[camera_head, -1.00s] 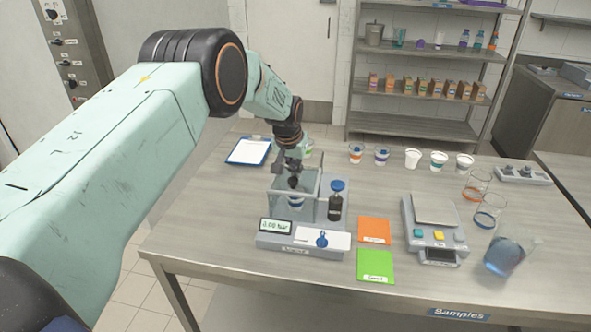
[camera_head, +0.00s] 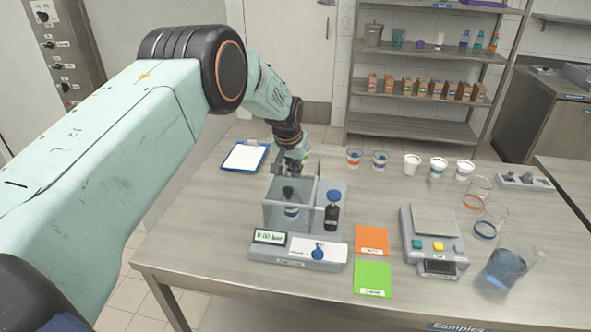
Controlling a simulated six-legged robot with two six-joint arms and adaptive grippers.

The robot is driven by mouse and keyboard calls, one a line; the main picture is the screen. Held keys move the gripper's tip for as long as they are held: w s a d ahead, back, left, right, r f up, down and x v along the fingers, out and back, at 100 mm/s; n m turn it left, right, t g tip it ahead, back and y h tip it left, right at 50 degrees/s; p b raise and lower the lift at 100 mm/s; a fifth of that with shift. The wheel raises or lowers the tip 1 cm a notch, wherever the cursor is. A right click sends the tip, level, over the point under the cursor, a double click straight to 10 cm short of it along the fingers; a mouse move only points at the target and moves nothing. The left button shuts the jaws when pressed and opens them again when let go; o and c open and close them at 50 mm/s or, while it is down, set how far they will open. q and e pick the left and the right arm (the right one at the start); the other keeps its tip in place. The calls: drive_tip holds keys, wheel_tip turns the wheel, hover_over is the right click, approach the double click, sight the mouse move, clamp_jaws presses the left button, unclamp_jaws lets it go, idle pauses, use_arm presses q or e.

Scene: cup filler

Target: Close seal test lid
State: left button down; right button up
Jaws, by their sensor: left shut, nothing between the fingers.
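The seal tester (camera_head: 262,254) stands on the bench with a clear chamber (camera_head: 273,214) on its left part. A cup with a blue band (camera_head: 291,212) is inside the chamber, with a dark round part above it. The clear lid is hard to tell from the chamber walls, so I cannot tell its exact angle. My left gripper (camera_head: 289,168) is shut and empty, at the chamber's far upper edge. I cannot tell whether it touches the lid. My right gripper is out of view.
A dark bottle with a blue cap (camera_head: 332,213) stands right of the chamber. Orange (camera_head: 371,240) and green (camera_head: 372,278) cards, a scale (camera_head: 434,247) and a beaker of blue liquid (camera_head: 508,265) lie further right. Several cups line the back; a clipboard (camera_head: 245,156) is behind left.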

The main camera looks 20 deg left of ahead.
use_arm(q)
drive_tip(key=shift+w+r, duration=0.1)
drive_tip(key=shift+r, duration=0.35)
drive_tip(key=b+v, duration=0.1)
drive_tip(key=v, duration=0.8)
drive_tip(key=s+d+f, duration=0.2)
drive_tip(key=s+f, duration=0.5)
drive_tip(key=s+d+f+g, duration=0.1)
drive_tip(key=s+d+f, duration=0.1)
drive_tip(key=s+f, duration=0.4)
drive_tip(key=s+d+f+g, duration=0.1)
drive_tip(key=s+d+f, duration=0.1)
drive_tip(key=s+f, duration=0.5)
drive_tip(key=shift+s+d+f+m+h, duration=0.1)
drive_tip(key=shift+s+f+m+h, duration=0.1)
drive_tip(key=shift+f, duration=0.6)
drive_tip(key=shift+s+d+f+m+h, duration=0.1)
drive_tip(key=shift+f+h, duration=0.1)
drive_tip(key=shift+f, duration=0.6)
drive_tip(key=s+d+f+g, duration=0.1)
drive_tip(key=s, duration=1.3)
drive_tip(key=s+d+f+g, duration=0.1)
drive_tip(key=s+f, duration=0.1)
drive_tip(key=s, duration=1.1)
wheel_tip(320, 180, down, 19)
drive_tip(key=b, duration=1.9)
drive_tip(key=shift+r, duration=0.15)
drive_tip(key=shift+s, duration=0.15)
